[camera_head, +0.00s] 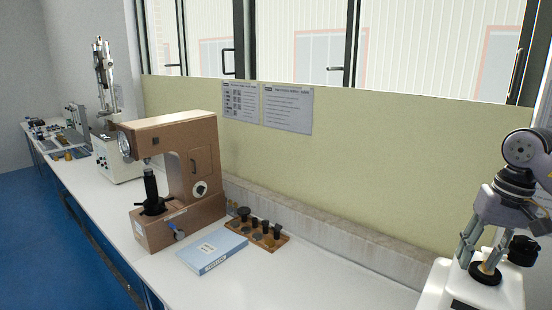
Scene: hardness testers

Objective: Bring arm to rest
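My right gripper (482,255) is at the right edge of the head view, pointing down over a white device (452,279). Its two grey fingers are spread apart. A dark round piece with a brownish centre (486,273) sits on the device, just below and between the fingertips. The fingers look apart from one another with nothing clearly held; whether one touches the round piece I cannot tell. My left gripper is not in view.
A brown hardness tester (178,166) stands on the white bench (318,283). A blue-edged booklet (212,250) and a wooden tray (277,239) with several dark parts lie beside it. A white tester (118,161) stands further back. The bench between tray and white device is clear.

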